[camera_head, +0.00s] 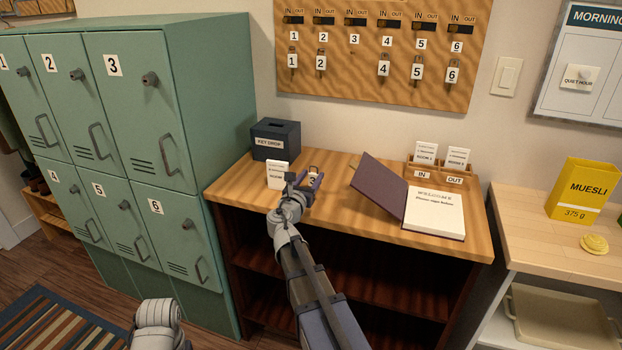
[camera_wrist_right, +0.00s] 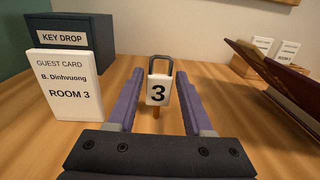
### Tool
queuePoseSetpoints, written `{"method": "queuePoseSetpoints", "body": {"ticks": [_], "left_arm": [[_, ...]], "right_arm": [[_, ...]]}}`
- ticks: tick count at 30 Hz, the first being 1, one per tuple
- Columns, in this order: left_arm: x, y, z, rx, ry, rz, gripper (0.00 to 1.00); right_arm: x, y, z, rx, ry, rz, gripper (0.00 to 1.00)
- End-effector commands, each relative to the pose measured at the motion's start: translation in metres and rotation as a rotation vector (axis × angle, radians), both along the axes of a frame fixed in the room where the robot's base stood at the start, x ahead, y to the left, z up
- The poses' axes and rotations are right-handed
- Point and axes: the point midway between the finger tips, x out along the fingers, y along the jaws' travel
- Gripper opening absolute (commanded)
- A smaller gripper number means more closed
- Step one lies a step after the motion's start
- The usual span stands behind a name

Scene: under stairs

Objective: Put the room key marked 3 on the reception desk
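The room key marked 3 (camera_wrist_right: 158,92) is upright at the desk top, with a white tag and a dark loop above. It also shows small in the head view (camera_head: 312,181). My right gripper (camera_head: 308,184) is low over the reception desk (camera_head: 335,219). In the wrist view its two purple fingers (camera_wrist_right: 158,95) stand on either side of the tag, with a narrow gap at each side, so it looks open. Whether the key's lower end rests on the wood is unclear. My left gripper is out of view.
A guest card for room 3 (camera_wrist_right: 65,85) and a key drop box (camera_head: 276,140) stand left of the key. An open guest book (camera_head: 434,212) and a card rack (camera_head: 438,173) are to the right. The key board (camera_head: 345,75) hangs above; its place 3 is empty.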

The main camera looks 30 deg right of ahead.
Motion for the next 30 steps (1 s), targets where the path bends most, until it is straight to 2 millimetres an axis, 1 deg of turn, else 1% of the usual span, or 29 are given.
{"method": "queuePoseSetpoints", "body": {"ticks": [1, 4, 5, 11, 15, 17, 24, 30], "left_arm": [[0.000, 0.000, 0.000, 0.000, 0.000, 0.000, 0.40], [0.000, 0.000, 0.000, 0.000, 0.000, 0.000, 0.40], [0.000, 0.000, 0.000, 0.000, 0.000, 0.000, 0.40], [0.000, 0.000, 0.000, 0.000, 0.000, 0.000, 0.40], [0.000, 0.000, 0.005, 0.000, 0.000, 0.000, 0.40], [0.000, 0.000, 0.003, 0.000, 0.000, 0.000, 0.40], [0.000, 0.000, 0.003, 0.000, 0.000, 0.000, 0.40], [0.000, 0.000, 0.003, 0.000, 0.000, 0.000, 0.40]], "right_arm": [[0.000, 0.000, 0.000, 0.000, 0.000, 0.000, 0.58], [0.000, 0.000, 0.000, 0.000, 0.000, 0.000, 0.69], [0.000, 0.000, 0.000, 0.000, 0.000, 0.000, 0.71], [0.000, 0.000, 0.000, 0.000, 0.000, 0.000, 0.71], [-0.002, 0.002, 0.005, 0.000, 0.000, 0.001, 0.71], [-0.009, 0.009, 0.003, 0.000, 0.000, 0.001, 0.71], [-0.043, 0.047, 0.003, 0.000, 0.000, 0.003, 0.71], [-0.065, 0.074, 0.003, 0.000, 0.000, 0.003, 0.71]]}}
